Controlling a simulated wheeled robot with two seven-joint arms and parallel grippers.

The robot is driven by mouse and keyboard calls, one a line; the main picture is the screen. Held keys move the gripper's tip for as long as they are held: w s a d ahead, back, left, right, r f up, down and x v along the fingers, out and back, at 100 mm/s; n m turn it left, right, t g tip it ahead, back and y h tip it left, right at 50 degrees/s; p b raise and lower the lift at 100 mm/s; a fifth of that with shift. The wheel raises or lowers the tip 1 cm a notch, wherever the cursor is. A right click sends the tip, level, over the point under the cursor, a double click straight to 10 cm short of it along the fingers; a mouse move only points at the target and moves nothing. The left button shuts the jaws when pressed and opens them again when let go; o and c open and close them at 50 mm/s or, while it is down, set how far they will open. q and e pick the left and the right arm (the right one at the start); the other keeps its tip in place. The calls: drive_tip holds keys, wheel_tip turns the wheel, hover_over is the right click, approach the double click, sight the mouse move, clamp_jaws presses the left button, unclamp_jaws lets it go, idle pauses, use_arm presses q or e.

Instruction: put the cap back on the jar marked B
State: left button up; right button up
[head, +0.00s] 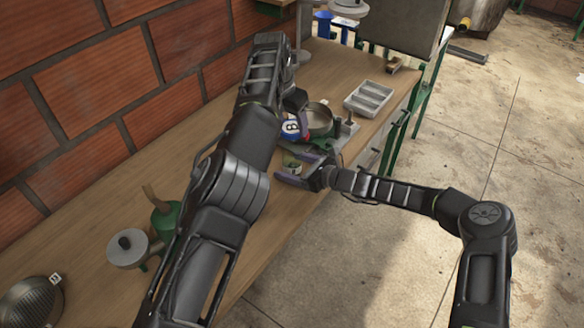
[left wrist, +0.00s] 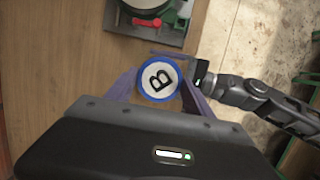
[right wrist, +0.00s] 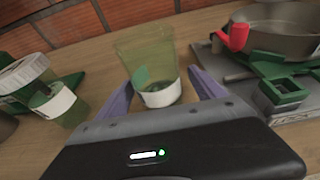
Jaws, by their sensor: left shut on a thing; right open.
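A round cap with a blue rim and a white top marked B (left wrist: 158,79) is held between the purple fingers of my left gripper (left wrist: 157,88), which is shut on it. In the head view the cap (head: 292,127) is beside the round pan. A see-through green jar (right wrist: 148,62) with a white band stands uncapped on the bench. It also shows in the head view (head: 291,163); I cannot read a letter on it. My right gripper (right wrist: 162,95) is open, with its fingers either side of the jar, near its lower part.
A grey plate with a round metal pan (head: 320,119), green fittings and a red part is close by. A grey compartment tray (head: 369,98) lies behind it. A brick wall (head: 100,85) runs along the left.

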clamp_jaws()
idle(0.8)
